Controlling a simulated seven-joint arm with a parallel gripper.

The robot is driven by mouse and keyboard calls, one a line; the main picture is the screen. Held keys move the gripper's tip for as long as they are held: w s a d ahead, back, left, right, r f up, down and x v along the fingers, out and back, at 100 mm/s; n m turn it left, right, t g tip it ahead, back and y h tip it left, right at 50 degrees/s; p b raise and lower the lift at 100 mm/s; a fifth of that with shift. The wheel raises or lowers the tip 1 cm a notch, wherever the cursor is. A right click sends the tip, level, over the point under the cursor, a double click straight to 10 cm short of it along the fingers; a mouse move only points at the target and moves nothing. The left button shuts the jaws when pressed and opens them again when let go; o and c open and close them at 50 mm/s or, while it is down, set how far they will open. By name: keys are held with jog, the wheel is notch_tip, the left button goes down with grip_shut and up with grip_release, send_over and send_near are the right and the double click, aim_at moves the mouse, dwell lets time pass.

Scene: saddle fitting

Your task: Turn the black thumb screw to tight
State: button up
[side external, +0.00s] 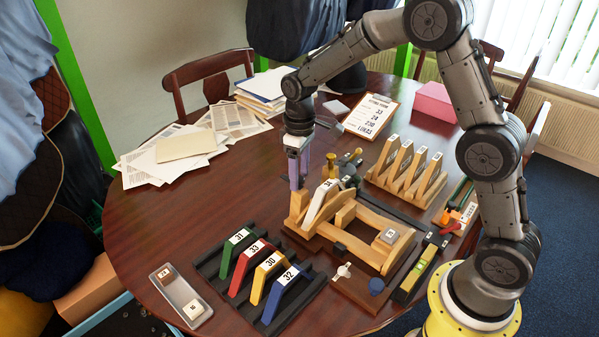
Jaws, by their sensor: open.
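A wooden saddle fixture (345,228) stands on a dark red-brown base board near the middle of the round table. A small black knob (340,248) shows on the front side of the fixture and looks like the black thumb screw; how tight it is cannot be told. A white wing-shaped knob (344,270) and a blue round knob (376,286) sit on the board's front part. My gripper (298,184) points down with lilac fingers just behind and left of the fixture's left end. It is open, apart from the black knob, and nothing shows clearly between its fingers.
A black rack (262,275) with several coloured numbered pieces stands front left, beside a small tray (180,297). A wooden rack (406,172), brass-topped parts (331,162) and a clipboard (370,115) are behind. A level (416,272) lies right.

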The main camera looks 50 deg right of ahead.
grip_shut()
